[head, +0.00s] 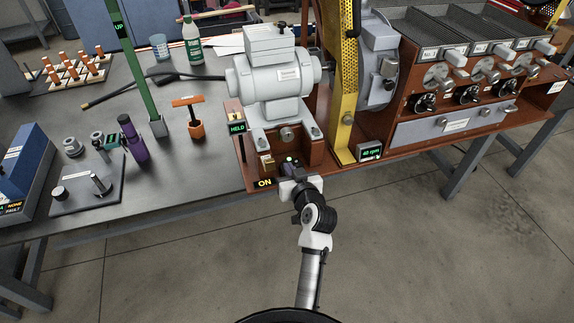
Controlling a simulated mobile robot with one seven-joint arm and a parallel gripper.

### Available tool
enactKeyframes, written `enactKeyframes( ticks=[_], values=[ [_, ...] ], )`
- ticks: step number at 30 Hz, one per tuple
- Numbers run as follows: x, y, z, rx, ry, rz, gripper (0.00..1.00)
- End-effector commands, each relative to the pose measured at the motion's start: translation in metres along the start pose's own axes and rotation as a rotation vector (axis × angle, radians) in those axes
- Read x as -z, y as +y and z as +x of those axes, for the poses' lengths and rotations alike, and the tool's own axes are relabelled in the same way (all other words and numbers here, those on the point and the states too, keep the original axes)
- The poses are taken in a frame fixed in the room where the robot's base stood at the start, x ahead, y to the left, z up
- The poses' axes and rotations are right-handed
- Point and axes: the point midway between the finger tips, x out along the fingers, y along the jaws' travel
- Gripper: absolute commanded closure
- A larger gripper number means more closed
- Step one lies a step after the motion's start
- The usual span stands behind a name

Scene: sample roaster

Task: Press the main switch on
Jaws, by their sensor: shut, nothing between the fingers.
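A small black label reading "ON" (265,183) sits at the front left corner of the brown machine base (246,160). A small brass-coloured block (267,164) stands just above this label; I cannot tell if it is the main switch. My gripper (289,163) is shut and empty at the base's front edge, just right of the brass block and below the grey motor. My gripper and wrist cover the part of the base in front of the fingertips, so I cannot tell whether they touch anything there.
The grey motor (275,82) stands on the base, with a "HELD" label (237,128) at its left. A yellow guard (345,100) and "40 rpm" display (370,152) are to the right. Open floor lies in front.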

Motion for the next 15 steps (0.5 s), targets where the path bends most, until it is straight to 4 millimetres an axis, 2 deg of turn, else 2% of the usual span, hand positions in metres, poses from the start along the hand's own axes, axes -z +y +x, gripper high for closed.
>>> enactKeyframes(
  ticks=[1, 6, 15],
  values=[
    [-0.002, 0.000, -0.010, -0.002, 0.002, -0.001, 1.00],
    [-0.002, -0.002, -0.032, 0.000, 0.001, 0.000, 1.00],
    [0.001, -0.003, -0.042, 0.000, 0.002, 0.000, 1.00]
  ],
)
